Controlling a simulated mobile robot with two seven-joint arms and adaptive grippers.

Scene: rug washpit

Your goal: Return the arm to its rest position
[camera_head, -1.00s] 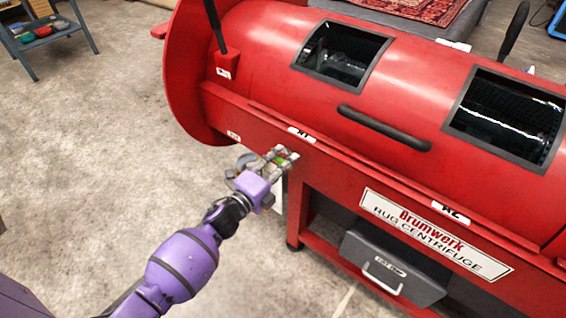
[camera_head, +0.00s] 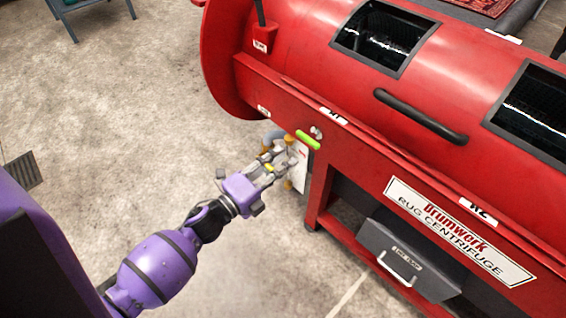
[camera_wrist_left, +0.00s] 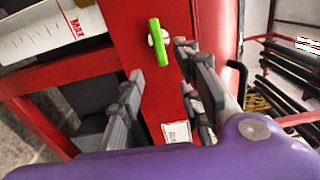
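My left gripper (camera_head: 284,160) is in front of the red rug centrifuge (camera_head: 262,92), near its left end. It is open and empty; its separated fingers also show in the left wrist view (camera_wrist_left: 165,92). A small green handle (camera_head: 308,140) sits on the machine's red front, just beyond the fingertips. In the left wrist view the green handle (camera_wrist_left: 159,42) stands nearly upright on a pale mount, with a gap between it and the fingers. My right gripper is in neither view.
A white container marked MAX (camera_wrist_left: 55,30) stands close beside the fingers. A grey drawer with a handle (camera_head: 410,262) is low under the machine. A black bar (camera_head: 420,116) crosses the drum front.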

